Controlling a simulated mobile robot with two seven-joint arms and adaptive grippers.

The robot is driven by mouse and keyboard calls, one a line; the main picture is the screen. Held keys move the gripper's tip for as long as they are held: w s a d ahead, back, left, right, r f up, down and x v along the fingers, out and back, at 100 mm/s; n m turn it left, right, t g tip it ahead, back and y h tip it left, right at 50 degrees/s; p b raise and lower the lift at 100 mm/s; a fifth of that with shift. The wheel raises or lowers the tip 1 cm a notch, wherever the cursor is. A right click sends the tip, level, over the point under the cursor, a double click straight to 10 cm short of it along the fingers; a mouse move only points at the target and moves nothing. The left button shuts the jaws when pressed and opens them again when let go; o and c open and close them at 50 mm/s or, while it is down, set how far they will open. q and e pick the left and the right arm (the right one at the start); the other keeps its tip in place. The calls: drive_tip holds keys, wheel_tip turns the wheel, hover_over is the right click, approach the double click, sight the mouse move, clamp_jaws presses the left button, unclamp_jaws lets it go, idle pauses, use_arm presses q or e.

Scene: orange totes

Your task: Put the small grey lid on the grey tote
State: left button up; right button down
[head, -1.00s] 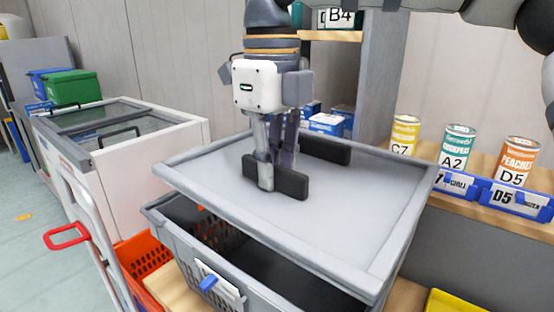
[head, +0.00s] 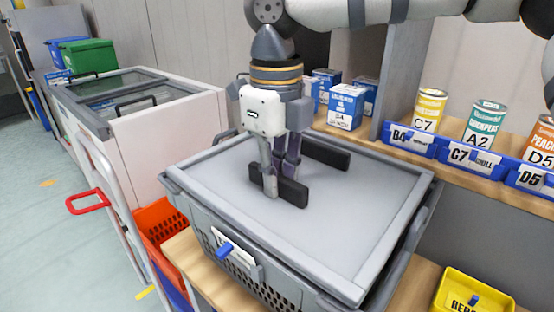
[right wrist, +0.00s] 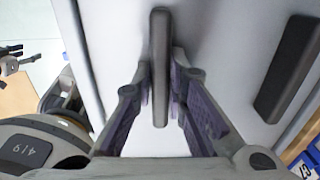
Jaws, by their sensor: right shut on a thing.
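The grey lid (head: 330,218) is a flat tray-like panel with a raised rim and two black bar handles. It lies over the top of the grey tote (head: 205,232), close to its rim; a strip of the tote shows past the lid at the right, and I cannot tell whether it is fully seated. My right gripper (head: 277,183) points down and is shut on the lid's near black handle (head: 292,192). The right wrist view shows that handle (right wrist: 160,70) between the two fingers (right wrist: 160,95). The far handle (head: 326,154) is free. My left gripper is not in view.
The tote stands on a wooden surface (head: 188,255). Behind are a shelf with cans (head: 428,108), blue label bins (head: 475,160) and blue boxes (head: 346,105). A white chest freezer (head: 190,130), an orange basket (head: 160,222) and a red-handled cart (head: 88,200) stand left. A yellow bin (head: 470,292) is front right.

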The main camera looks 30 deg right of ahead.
drive_tip(key=shift+f, duration=0.25)
drive_tip(key=shift+f, duration=0.35)
idle(0.3)
drive_tip(key=c, duration=1.5)
unclamp_jaws()
drive_tip(key=shift+c, duration=0.2)
drive_tip(key=shift+r, duration=0.1)
wheel_tip(320, 180, up, 12)
